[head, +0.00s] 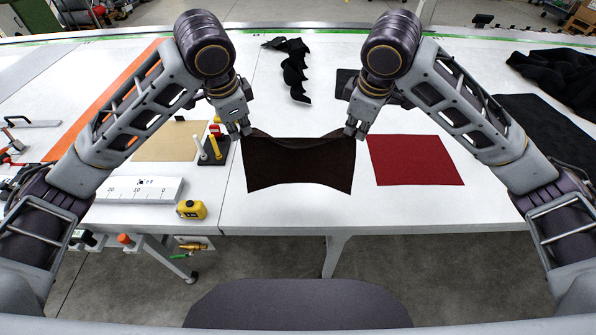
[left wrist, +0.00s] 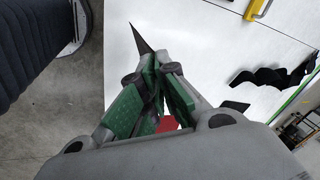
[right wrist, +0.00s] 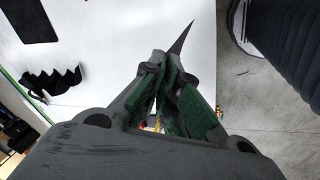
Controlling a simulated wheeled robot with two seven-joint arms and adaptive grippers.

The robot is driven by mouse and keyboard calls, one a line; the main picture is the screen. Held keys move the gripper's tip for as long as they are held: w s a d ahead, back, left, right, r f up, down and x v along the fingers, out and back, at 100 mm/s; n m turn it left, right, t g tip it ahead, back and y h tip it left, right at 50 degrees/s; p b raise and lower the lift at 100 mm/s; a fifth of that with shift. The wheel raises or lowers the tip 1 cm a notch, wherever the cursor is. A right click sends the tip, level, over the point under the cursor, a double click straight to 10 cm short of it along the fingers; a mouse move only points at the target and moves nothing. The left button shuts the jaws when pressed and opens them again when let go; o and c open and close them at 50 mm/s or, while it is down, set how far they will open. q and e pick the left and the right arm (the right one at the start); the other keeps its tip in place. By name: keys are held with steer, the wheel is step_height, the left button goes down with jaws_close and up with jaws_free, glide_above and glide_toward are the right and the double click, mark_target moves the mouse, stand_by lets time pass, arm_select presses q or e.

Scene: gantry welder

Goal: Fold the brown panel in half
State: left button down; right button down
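The dark brown panel (head: 298,168) is at the middle of the table in the head view, nearly black in this light. My left gripper (head: 243,133) is shut on its far left corner and my right gripper (head: 354,133) is shut on its far right corner. The far edge sags between them, and the near edge bows inward between its two corners. A dark point of cloth sticks out past the fingertips in the left wrist view (left wrist: 138,38) and in the right wrist view (right wrist: 181,40). How high the panel is off the table is hard to tell.
A red panel (head: 415,160) lies to the right, a tan panel (head: 165,143) to the left. A dark tool stand (head: 214,152), a yellow tape measure (head: 191,210) and a white ruler block (head: 138,190) are at left. Black scraps (head: 293,70) lie beyond. The table's near edge is close.

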arm_select(q)
steer(key=shift+f+b, duration=0.25)
steer(key=shift+b, duration=0.05)
arm_select(e)
steer(key=shift+f, duration=0.25)
